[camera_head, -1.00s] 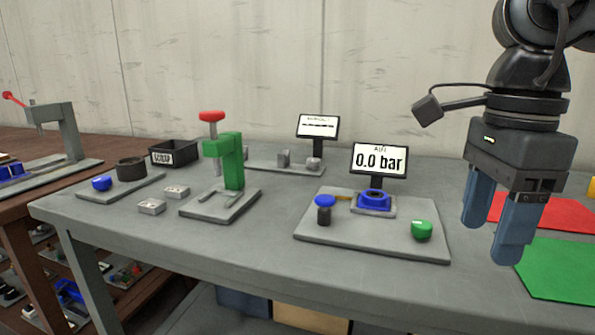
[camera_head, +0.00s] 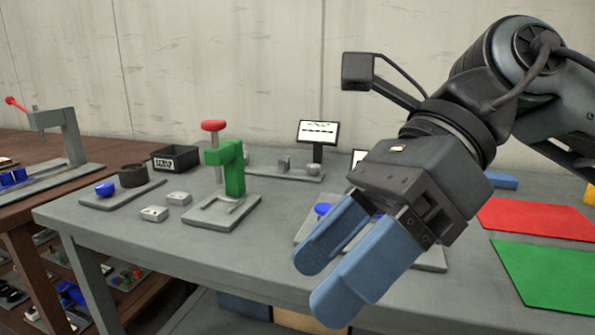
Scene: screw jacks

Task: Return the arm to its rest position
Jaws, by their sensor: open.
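My arm comes in from the upper right, and my gripper (camera_head: 320,283) hangs tilted down and to the left in front of the table's front edge. Its two blue fingers are apart with nothing between them. The gripper and wrist cover most of the air station plate (camera_head: 430,262) and its display. A small camera block on my wrist sticks out to the upper left.
The grey table (camera_head: 150,240) holds a green screw press (camera_head: 232,168) with a red knob, a black scrap bin (camera_head: 175,158), a small display (camera_head: 318,133), a red mat (camera_head: 535,219) and a green mat (camera_head: 550,272). A brown bench (camera_head: 20,215) stands left.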

